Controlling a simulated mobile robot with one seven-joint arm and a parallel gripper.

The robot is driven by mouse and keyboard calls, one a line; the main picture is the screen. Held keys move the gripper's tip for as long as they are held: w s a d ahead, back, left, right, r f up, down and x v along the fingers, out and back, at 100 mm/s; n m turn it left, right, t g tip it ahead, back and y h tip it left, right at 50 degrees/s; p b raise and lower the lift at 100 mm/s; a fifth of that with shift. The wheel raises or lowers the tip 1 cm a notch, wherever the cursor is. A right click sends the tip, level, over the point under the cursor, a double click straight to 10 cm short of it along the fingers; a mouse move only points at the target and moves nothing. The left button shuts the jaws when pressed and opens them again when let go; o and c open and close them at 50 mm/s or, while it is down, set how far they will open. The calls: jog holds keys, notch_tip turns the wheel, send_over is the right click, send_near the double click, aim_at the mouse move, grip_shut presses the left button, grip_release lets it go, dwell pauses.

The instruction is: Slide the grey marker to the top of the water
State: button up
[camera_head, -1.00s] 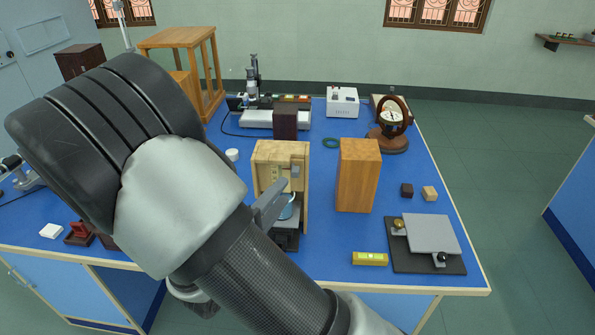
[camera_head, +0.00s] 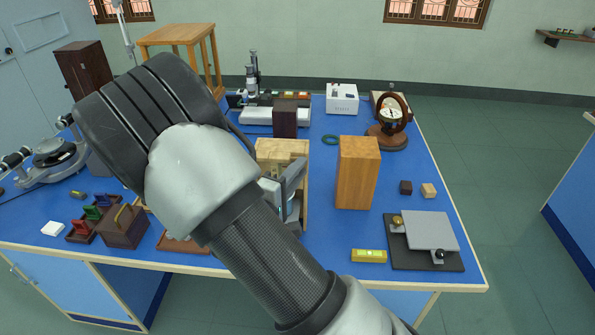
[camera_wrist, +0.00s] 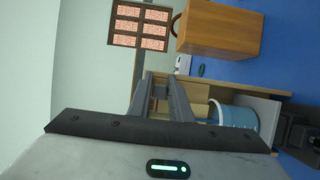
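The wooden stand (camera_head: 283,148) with a pale board stands upright on the blue bench, partly hidden behind my arm. In the wrist view a beaker of light blue water (camera_wrist: 234,119) sits against this stand, seen sideways. My gripper (camera_wrist: 160,86) is in front of the stand, with its two dark fingers apart. A small grey piece, probably the grey marker (camera_wrist: 160,92), shows between the fingertips. I cannot tell whether the fingers touch it. In the head view my gripper (camera_head: 286,182) covers the marker's area and most of the beaker.
A wooden block (camera_head: 358,172) stands close to the right of the stand. A yellow level (camera_head: 369,256) and a dark board with a grey plate (camera_head: 430,231) lie at the front right. A brown box (camera_head: 122,228) sits left of my arm.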

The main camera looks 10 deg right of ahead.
grip_shut()
jog(key=shift+f, duration=0.1)
notch_tip(320, 180, down, 6)
jog(key=b, duration=0.6)
jog(key=shift+r+b, duration=0.2)
jog(key=shift+b, duration=0.15)
jog(key=shift+r, duration=0.15)
jog(key=o, duration=0.5)
grip_release()
jog(key=shift+s+a, duration=0.1)
